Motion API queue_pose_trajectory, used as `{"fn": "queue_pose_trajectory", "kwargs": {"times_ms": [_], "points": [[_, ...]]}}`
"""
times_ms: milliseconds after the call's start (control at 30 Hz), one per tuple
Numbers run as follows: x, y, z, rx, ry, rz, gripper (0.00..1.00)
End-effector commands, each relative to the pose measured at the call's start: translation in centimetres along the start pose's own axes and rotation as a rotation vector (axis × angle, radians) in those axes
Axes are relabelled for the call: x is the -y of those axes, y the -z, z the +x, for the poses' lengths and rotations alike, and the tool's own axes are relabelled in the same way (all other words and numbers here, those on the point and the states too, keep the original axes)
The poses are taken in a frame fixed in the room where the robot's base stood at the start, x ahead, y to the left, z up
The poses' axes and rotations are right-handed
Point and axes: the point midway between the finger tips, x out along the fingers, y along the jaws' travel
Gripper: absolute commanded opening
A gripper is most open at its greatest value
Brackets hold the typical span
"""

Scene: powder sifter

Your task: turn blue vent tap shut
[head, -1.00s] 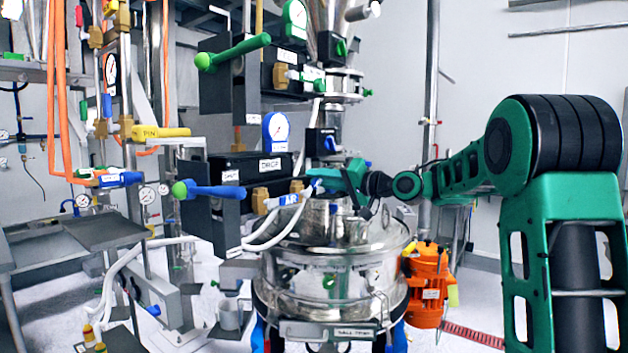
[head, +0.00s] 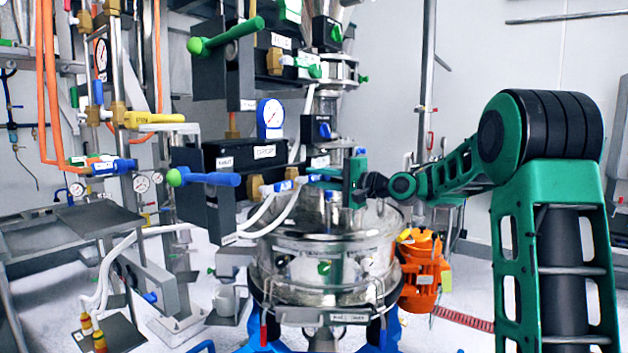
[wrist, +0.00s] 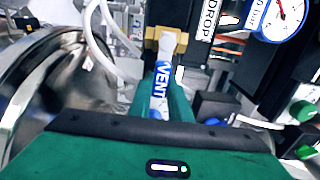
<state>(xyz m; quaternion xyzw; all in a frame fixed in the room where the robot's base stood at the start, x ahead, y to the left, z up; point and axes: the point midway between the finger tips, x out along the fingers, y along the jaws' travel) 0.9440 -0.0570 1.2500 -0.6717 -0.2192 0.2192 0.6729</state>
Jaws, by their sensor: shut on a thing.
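The blue vent tap shows in the wrist view as a blue handle (wrist: 161,78) with a white VENT label, below a brass fitting and white body. In the head view, its blue-and-white part (head: 284,186) sits at the brass fitting in front of the steel vessel's top. My gripper (head: 318,176) reaches it from the right. In the wrist view, the green fingers (wrist: 161,100) are shut on the tap's handle, one on each side. The fingers and palm hide the handle's far end.
The steel vessel (head: 325,265) stands directly below. A blue gauge (head: 270,118) and black DROP box (head: 245,155) with a blue lever (head: 212,179) are close at left. White hoses (head: 262,222) hang beside the tap. An orange motor (head: 424,270) stands at right.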

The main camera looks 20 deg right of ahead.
Motion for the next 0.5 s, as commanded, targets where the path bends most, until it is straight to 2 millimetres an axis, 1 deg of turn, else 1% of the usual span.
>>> {"fn": "queue_pose_trajectory", "kwargs": {"times_ms": [33, 467, 500], "points": [[-0.35, 0.46, -0.19, -0.009, -0.005, 0.007, 0.00], [-0.48, 0.49, -0.21, -0.010, -0.007, 0.016, 0.00], [-0.49, 0.50, -0.21, -0.010, -0.007, 0.016, 0.22]]}}
